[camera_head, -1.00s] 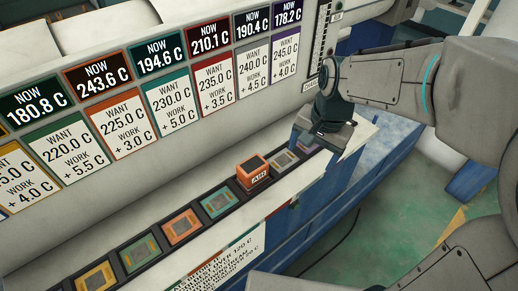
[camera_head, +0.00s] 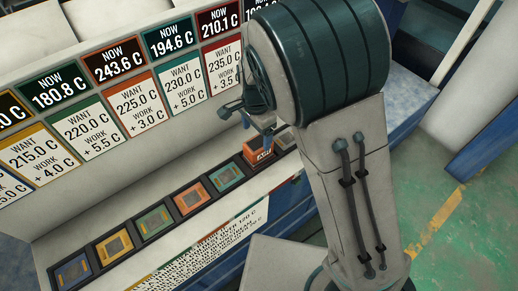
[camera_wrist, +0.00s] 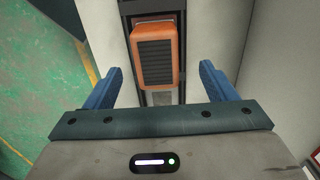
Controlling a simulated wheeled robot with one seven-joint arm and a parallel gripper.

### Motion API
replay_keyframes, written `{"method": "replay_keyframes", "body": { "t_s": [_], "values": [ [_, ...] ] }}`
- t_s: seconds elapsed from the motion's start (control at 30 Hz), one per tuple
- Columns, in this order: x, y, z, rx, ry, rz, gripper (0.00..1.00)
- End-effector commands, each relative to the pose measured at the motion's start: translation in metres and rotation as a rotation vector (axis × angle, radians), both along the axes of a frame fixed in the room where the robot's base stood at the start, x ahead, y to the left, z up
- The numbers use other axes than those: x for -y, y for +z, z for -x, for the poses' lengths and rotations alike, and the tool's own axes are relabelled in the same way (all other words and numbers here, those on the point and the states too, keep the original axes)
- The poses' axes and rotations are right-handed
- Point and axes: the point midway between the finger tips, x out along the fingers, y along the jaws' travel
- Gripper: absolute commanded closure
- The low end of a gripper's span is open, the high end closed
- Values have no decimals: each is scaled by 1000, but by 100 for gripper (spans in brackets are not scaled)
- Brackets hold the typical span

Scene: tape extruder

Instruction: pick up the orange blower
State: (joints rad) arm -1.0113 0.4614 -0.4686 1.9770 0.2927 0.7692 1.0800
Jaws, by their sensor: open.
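The orange blower (camera_head: 258,154) is a small boxy block with a dark top and a lettered front face. It stands up from the dark strip of pads below the sign panel. In the wrist view the blower (camera_wrist: 152,55) shows its dark ribbed grille and orange rim, just ahead of the space between the fingers. My gripper (camera_wrist: 160,84) is open, with a blue finger to either side and nothing between them. In the head view my gripper (camera_head: 264,134) is at the blower, partly hidden behind my wrist. I cannot tell the height gap.
The strip holds several flat coloured pads, such as a teal one (camera_head: 226,176) and an orange one (camera_head: 190,198). A pale wall with temperature signs (camera_head: 134,109) rises behind it. A pale ledge (camera_head: 242,198) with printed text lies in front. Green floor (camera_head: 455,215) is at right.

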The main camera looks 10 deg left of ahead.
Motion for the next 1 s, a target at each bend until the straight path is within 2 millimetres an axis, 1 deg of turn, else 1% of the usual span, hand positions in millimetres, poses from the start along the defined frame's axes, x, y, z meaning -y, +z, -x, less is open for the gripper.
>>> {"method": "replay_keyframes", "body": {
  "t_s": [0.07, 0.27, 0.5, 0.6, 0.7, 0.9, 0.97, 1.0],
  "values": [
    [1, -9, 0, -1, -2, 2, 22],
    [2, -22, 1, -1, -2, 2, 22],
    [6, -55, 2, -2, -1, 2, 22],
    [6, -64, 2, -1, 0, 2, 22],
    [5, -67, 2, 0, 0, 0, 22],
    [5, -67, 2, 1, 1, -1, 22],
    [5, -67, 2, 1, 1, -1, 38],
    [5, -67, 2, 1, 1, -1, 50]
  ]
}}
